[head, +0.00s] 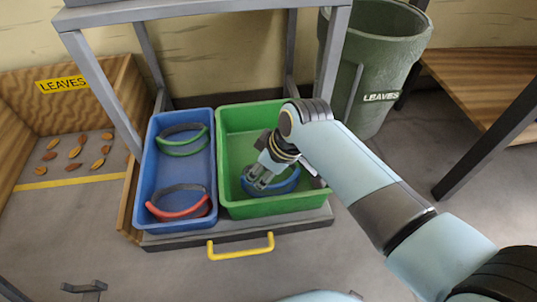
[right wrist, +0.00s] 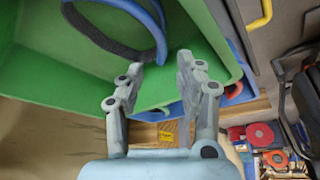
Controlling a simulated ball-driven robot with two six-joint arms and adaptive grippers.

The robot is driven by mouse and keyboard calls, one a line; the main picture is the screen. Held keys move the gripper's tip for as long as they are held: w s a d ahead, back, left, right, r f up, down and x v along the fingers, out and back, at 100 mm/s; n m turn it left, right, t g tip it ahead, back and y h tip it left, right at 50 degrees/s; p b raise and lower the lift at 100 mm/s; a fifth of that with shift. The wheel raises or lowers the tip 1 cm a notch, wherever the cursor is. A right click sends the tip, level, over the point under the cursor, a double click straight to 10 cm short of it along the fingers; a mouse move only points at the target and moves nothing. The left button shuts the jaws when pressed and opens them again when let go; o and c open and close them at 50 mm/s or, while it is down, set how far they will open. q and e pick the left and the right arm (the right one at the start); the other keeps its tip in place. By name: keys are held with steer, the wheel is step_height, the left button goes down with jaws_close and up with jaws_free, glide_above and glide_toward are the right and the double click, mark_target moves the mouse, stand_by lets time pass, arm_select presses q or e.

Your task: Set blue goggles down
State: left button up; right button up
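The blue goggles (head: 287,186) lie in the front part of the green bin (head: 236,128), partly hidden by my right gripper (head: 257,184). In the right wrist view the blue goggles (right wrist: 158,28) show with a dark strap, inside the green bin (right wrist: 60,60). My right gripper (right wrist: 160,65) has its two fingers apart; the goggles' rim passes beyond the gap between the fingertips, and I see no finger closed on it. Grey parts at the lower left edge of the head view may be my left gripper (head: 85,288); its state is unclear.
A blue bin (head: 153,150) left of the green one holds green goggles (head: 184,144) and red goggles (head: 182,208). Both bins stand on a grey shelf with a yellow handle (head: 240,247). Metal frame posts rise behind; a green barrel (head: 375,60) stands behind right.

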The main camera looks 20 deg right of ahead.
arm_select(q)
steer(key=s+f, duration=0.1)
steer(key=a+f+g+p, duration=0.1)
steer(key=shift+s+f, duration=0.35)
steer(key=shift+f, duration=0.05)
arm_select(e)
steer(key=s+d+r+m+h, duration=0.1)
steer(key=s+d+r+m, duration=0.1)
steer(key=s, duration=0.6)
steer(key=s+d+r+m+g+h, duration=0.1)
steer(key=s+d+r+m, duration=0.1)
steer(key=s+d, duration=0.3)
steer(key=s+d+r+m+h, duration=0.1)
steer(key=s+d+r, duration=0.3)
steer(key=s, duration=0.7)
steer(key=shift+s+d+r+m+g, duration=0.15)
steer(key=shift+s+r+m+g, duration=0.2)
steer(key=shift+m, duration=0.25)
